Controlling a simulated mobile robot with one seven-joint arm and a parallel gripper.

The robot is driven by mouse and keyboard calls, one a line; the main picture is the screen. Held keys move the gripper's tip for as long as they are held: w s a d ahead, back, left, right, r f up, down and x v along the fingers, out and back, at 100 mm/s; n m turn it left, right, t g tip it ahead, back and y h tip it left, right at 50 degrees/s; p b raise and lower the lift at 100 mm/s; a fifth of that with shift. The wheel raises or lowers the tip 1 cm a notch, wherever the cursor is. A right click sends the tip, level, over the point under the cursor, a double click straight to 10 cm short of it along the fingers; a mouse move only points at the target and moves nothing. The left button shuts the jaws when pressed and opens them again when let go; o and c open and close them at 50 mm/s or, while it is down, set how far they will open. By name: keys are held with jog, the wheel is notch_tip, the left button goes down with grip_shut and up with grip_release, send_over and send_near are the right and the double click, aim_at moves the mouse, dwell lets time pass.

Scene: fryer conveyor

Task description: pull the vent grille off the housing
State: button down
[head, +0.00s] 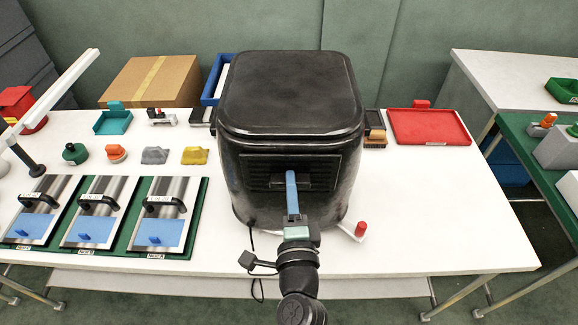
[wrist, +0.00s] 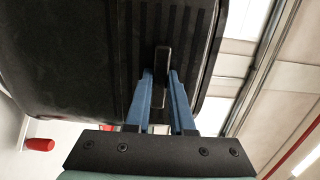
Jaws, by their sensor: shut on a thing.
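The black housing (head: 290,95) stands on the white table, large and box-shaped with rounded edges. The dark vent grille (head: 262,171) is a slatted panel on its front face; in the wrist view the grille (wrist: 187,35) shows as dark ribs. A small bar-like handle (wrist: 163,62) stands out from it. My gripper (head: 291,176), with blue fingers, reaches the front of the grille. In the wrist view its fingers (wrist: 161,80) are shut on this handle, one on each side. The grille looks seated against the housing; any gap behind it cannot be seen.
Green-based panels (head: 94,212) with black handles lie at the left. A red tray (head: 428,127) lies to the right. A red knob (head: 361,229) sits by the housing's lower right corner. The table's front right is clear. A cable hangs near my wrist.

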jog(key=shift+s+f, duration=0.1)
jog(key=shift+f, duration=0.05)
jog(key=shift+s+b, duration=0.4)
jog(key=shift+s, duration=1.5)
jog(key=shift+s+b, duration=0.45)
jog(key=shift+s, duration=1.1)
